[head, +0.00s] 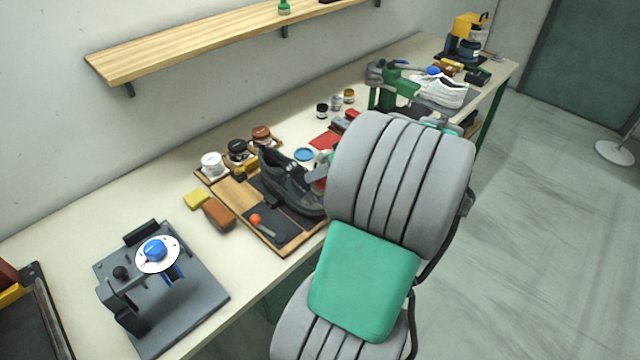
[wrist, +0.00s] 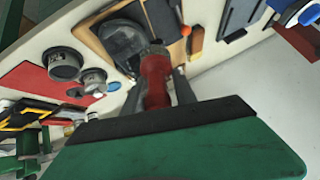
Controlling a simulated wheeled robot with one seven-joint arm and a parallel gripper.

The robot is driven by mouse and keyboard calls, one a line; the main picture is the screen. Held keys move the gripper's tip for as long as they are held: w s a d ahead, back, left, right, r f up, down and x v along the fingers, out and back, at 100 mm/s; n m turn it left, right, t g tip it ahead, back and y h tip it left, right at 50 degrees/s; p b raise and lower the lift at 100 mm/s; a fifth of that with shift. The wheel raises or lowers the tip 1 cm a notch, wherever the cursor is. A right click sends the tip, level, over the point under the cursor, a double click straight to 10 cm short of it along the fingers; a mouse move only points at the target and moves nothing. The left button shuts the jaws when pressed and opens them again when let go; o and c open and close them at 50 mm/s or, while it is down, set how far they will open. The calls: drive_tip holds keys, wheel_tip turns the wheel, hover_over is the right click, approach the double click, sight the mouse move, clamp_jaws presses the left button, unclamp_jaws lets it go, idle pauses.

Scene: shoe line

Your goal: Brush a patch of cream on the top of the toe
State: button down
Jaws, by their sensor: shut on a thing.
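A black shoe (head: 287,182) stands on a dark mat on a wooden board (head: 237,196), its toe toward the lower right. In the wrist view the rounded dark end of the shoe (wrist: 122,42) is just beyond my gripper. My gripper (wrist: 158,88) is shut on a red-handled brush (wrist: 155,72), whose dark tip points toward the shoe. I cannot tell whether the tip touches it. No cream patch can be made out. In the head view my arm hides most of the gripper.
A yellow sponge (head: 196,199) and a brown block (head: 218,215) lie left of the board. An orange-tipped tool (head: 256,219) lies on the mat. A blue round lid (head: 303,154) is behind the shoe. A grey fixture (head: 160,290) stands front left, a green stand (head: 384,95) farther back.

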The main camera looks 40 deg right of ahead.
drive_tip(key=shift+f, duration=0.1)
drive_tip(key=f+b, duration=0.1)
drive_tip(key=b, duration=0.3)
drive_tip(key=f+b, duration=0.1)
drive_tip(key=b, duration=0.1)
drive_tip(key=shift+s+d+f, duration=0.1)
drive_tip(key=shift+s+f, duration=0.15)
drive_tip(key=shift+f, duration=0.1)
drive_tip(key=shift+s+b, duration=0.1)
drive_tip(key=shift+b, duration=0.6)
drive_tip(key=f+b, duration=0.1)
drive_tip(key=w+f+b, duration=0.1)
drive_tip(key=f+b, duration=0.1)
drive_tip(key=w+f+b, duration=0.1)
drive_tip(key=f, duration=0.1)
drive_tip(key=shift+w, duration=0.2)
drive_tip(key=shift+w+f+b, duration=0.2)
drive_tip(key=shift+f+b, duration=0.4)
drive_tip(key=shift+f, duration=0.05)
